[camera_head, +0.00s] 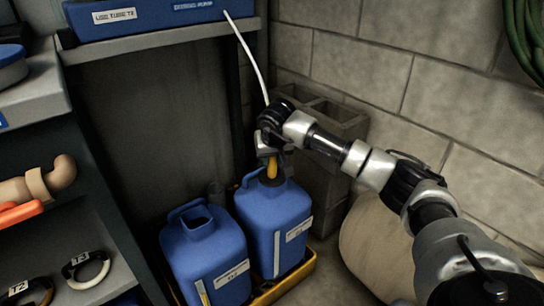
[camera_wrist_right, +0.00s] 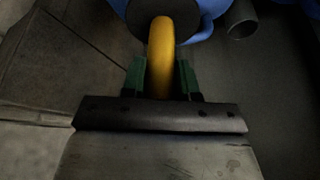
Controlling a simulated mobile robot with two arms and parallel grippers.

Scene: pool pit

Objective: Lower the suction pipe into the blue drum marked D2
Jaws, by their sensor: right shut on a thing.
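Two blue drums stand side by side: a left drum (camera_head: 203,262) with an open square mouth, and a right drum (camera_head: 275,222). Both have white labels, too small to read surely. My right gripper (camera_head: 268,153) is just above the right drum's mouth, shut on the yellow suction pipe (camera_head: 272,168). In the right wrist view the yellow pipe (camera_wrist_right: 160,50) sits between the green finger pads (camera_wrist_right: 160,82) and runs to a dark round area on a blue drum (camera_wrist_right: 205,25). How far the pipe is inside is hidden. My left gripper is not in view.
The drums stand in a yellow tray (camera_head: 290,280). A white hose (camera_head: 250,60) runs from a blue bin (camera_head: 150,14) on the shelf down to my right gripper. Concrete blocks (camera_head: 338,125) and a wall stand behind; a pale sack (camera_head: 372,245) is at right.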

